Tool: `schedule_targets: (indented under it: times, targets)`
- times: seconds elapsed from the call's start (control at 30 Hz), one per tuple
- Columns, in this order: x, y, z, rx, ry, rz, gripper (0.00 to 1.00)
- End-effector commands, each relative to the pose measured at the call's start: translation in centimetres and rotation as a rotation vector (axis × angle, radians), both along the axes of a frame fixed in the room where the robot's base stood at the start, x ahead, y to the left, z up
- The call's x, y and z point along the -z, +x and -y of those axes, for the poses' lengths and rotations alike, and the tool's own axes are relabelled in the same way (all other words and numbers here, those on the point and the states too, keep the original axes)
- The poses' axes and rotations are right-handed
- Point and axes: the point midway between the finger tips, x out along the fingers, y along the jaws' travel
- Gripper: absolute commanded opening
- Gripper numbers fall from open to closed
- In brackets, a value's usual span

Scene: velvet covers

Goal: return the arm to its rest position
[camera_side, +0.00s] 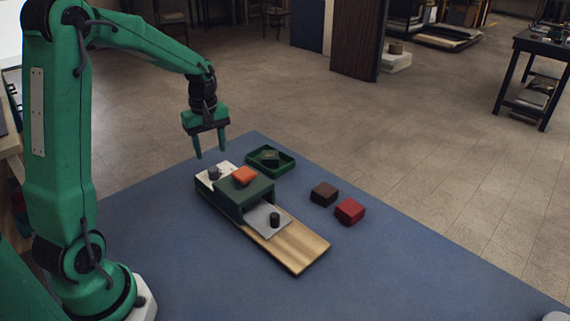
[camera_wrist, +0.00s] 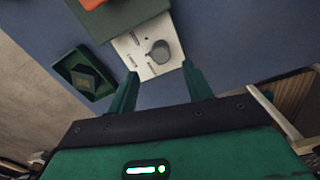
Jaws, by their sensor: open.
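My green gripper (camera_side: 210,147) is open and empty in the side view. It hangs above the far left end of a wooden board (camera_side: 290,249). In the wrist view its two fingers (camera_wrist: 158,86) stand apart, with the white plate (camera_wrist: 150,68) and its grey knob (camera_wrist: 159,51) beyond the tips. The fingers look clear of the knob. The green upper arm is raised and reaches out from the left of the side view.
A green block bridge (camera_side: 238,203) on the board carries an orange block (camera_side: 244,175). A grey plate with a dark knob (camera_side: 275,219) lies in front. A green tray (camera_side: 285,170) holds a dark block (camera_side: 269,157). Brown (camera_side: 323,194) and red blocks (camera_side: 349,211) sit to the right.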

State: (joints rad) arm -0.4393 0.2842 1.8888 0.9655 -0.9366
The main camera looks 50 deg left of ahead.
Motion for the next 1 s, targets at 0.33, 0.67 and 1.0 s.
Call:
schedule_targets:
  times: [0.33,0.67,1.0]
  targets:
    - [-0.7,0.0,0.0,0.0,0.0,0.0,0.5]
    - [-1.5,-0.2,0.7,0.038,0.007,0.013,0.5]
    - [-5.6,-2.2,5.2,0.299,0.053,0.098,0.5]
